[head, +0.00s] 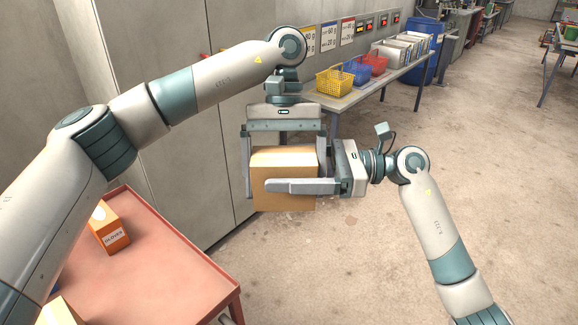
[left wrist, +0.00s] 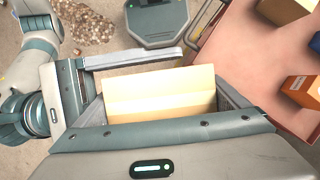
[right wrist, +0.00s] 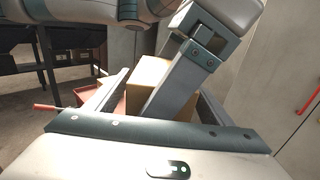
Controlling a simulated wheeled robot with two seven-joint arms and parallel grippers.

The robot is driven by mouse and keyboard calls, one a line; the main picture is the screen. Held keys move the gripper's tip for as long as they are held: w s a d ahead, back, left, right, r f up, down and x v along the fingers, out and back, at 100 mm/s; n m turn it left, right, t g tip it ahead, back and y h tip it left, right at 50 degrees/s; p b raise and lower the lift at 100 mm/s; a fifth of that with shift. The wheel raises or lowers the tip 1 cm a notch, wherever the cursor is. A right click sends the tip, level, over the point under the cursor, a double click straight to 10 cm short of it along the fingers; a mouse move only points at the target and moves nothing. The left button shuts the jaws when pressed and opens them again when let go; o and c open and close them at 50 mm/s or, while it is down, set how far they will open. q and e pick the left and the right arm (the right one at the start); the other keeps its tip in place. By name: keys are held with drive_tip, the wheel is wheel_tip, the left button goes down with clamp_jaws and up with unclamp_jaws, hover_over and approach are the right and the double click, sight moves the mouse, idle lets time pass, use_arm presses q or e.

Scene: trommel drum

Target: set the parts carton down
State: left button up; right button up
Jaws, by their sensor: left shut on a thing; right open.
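The parts carton (head: 285,165) is a plain tan box, held up clear of the floor to the right of the red cart. My left gripper (head: 284,186) points down and is shut on it, one finger on each side. The carton also shows between the left fingers in the left wrist view (left wrist: 160,95). My right gripper (head: 270,174) comes in from the right and is open, its near finger in front of the carton; its far finger is hidden behind. In the right wrist view the carton (right wrist: 147,78) is partly covered by a left finger. I cannot tell whether the right fingers touch it.
The red cart top (head: 165,275) at lower left carries an orange gloves box (head: 110,230) and another tan box (head: 60,311); its middle is bare. Grey cabinets (head: 190,130) stand behind. A bench (head: 355,95) with yellow, blue and red baskets stands further back. The floor at right is open.

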sight(284, 147)
drive_tip(key=c, duration=1.4)
use_arm(q)
drive_tip(key=o, duration=1)
drive_tip(key=shift+r, duration=0.1)
drive_tip(key=v, duration=1.1)
drive_tip(key=shift+r, duration=0.15)
drive_tip(key=shift+w+r, duration=0.2)
drive_tip(key=shift+r, duration=0.1)
drive_tip(key=shift+a, duration=0.1)
